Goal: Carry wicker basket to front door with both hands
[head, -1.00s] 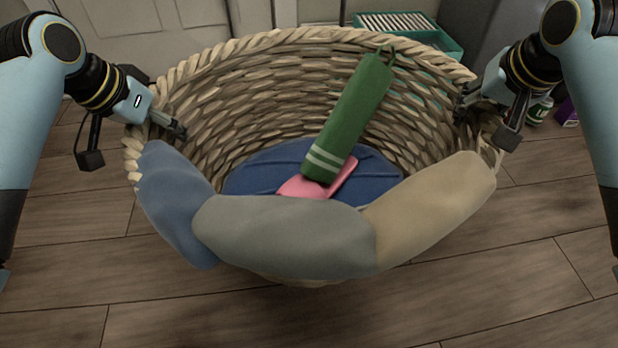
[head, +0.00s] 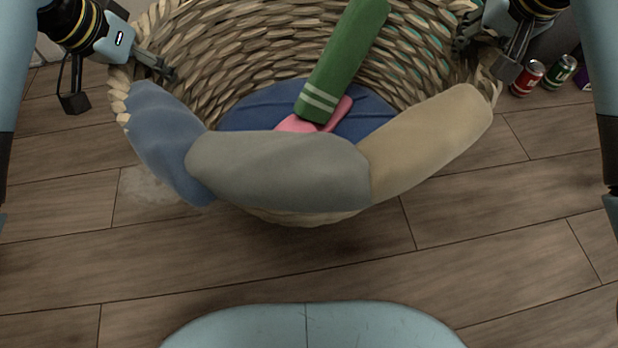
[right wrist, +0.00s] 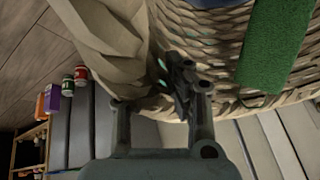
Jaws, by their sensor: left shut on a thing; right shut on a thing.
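The wicker basket (head: 235,45) hangs between my two grippers above the wooden floor, its far rim cut off at the top of the head view. Blue, grey (head: 280,165) and beige cloths drape over its near rim. Inside are a green rolled item (head: 343,60) with pale stripes, a pink thing (head: 300,124) and a dark blue cloth. My left gripper (head: 165,72) is shut on the basket's left rim. My right gripper (head: 468,45) is shut on the right rim, and the right wrist view shows its fingers (right wrist: 185,85) at the wicker. The front door is not clearly in view.
A red can (head: 528,78) and a green can (head: 558,72) stand on the floor at the right, beside a purple thing (head: 585,80). The right wrist view also shows a wooden rack (right wrist: 32,150). The floor (head: 290,265) nearest me is bare.

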